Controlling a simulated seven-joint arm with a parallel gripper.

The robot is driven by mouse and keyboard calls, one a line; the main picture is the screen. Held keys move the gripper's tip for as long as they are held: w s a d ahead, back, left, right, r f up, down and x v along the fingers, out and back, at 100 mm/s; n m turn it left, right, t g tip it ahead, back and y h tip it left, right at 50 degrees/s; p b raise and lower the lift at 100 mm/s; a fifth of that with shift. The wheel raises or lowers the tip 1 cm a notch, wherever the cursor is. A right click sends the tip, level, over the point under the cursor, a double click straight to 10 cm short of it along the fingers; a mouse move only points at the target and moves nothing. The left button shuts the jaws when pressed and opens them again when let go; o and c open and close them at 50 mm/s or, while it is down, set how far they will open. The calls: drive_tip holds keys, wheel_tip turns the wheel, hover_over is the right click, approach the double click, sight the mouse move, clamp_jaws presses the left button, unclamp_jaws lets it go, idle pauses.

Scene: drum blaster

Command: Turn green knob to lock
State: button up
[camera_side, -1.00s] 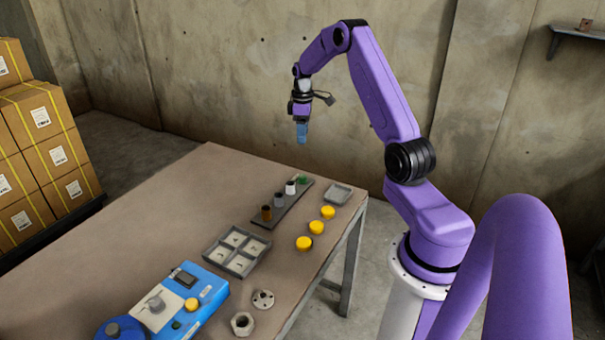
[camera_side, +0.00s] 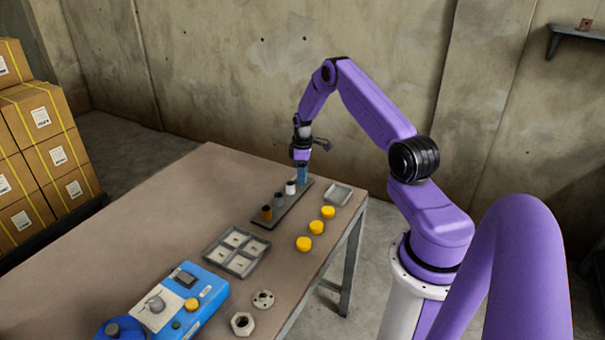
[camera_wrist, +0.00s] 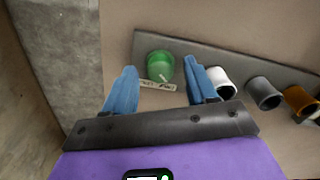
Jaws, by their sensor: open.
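The green knob (camera_wrist: 160,67) sits at the end of a dark grey panel (camera_wrist: 232,65) in the wrist view, with a small label just below it. My gripper (camera_wrist: 161,72) is open, its two blue fingers apart, with the knob showing between and slightly beyond the tips. In the side view my gripper (camera_side: 302,180) points down over the far end of the panel and hides the green knob. I cannot tell whether the fingers touch the knob.
White (camera_wrist: 221,82), grey (camera_wrist: 264,93) and orange-brown (camera_wrist: 300,100) knobs stand along the same panel, the white one close to my right finger. Yellow caps (camera_side: 317,227), a small tray (camera_side: 338,194), a divided tray (camera_side: 257,246) and a blue device (camera_side: 205,284) are on the table.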

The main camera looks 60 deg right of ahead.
drive_tip(key=shift+f, duration=0.2)
drive_tip(key=c, duration=1.1)
drive_tip(key=shift+o, duration=0.2)
